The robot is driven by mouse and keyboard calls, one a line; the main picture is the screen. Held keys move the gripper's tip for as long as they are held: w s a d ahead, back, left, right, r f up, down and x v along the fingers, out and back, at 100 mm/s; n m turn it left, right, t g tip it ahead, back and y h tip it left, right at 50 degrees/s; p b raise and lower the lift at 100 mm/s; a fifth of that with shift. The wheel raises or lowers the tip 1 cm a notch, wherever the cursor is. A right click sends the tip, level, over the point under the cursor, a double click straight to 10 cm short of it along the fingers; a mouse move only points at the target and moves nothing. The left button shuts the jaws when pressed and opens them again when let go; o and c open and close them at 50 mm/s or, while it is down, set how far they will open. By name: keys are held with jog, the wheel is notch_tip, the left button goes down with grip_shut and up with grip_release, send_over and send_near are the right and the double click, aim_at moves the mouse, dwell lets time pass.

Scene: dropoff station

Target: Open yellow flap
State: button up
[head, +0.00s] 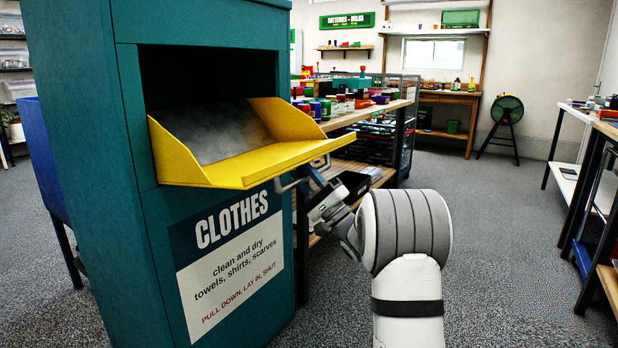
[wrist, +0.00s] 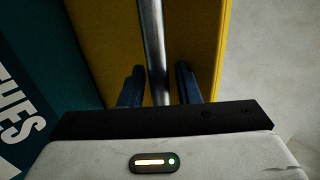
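The yellow flap (head: 235,172) on the teal clothes bin (head: 85,110) is tilted down and out, with its chute opening showing dark behind it. A metal bar handle (head: 285,187) runs along the flap's front underside. My gripper (head: 312,178) is at the right part of this handle, below the flap's front edge. In the wrist view, the handle (wrist: 152,45) passes between the two blue fingers of my gripper (wrist: 159,72). Narrow gaps seem to show beside the bar, so the fingers are around it rather than clearly clamped. The yellow flap (wrist: 203,40) fills the area behind them.
A shelf unit with jars and boxes (head: 365,112) stands behind the bin and close past my gripper. A blue bin (head: 45,160) is at the left. Tables (head: 590,150) stand at the right. The carpet (head: 500,230) between is clear.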

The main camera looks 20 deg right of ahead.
jog(key=shift+s+d+r, duration=0.1)
jog(key=shift+d+r, duration=0.1)
jog(key=shift+d, duration=0.1)
jog(key=shift+s+d+f, duration=0.15)
jog(key=shift+f, duration=0.1)
jog(key=p+v, duration=0.2)
jog(key=v, duration=0.5)
jog(key=shift+o, duration=0.4)
jog(key=shift+f, duration=0.1)
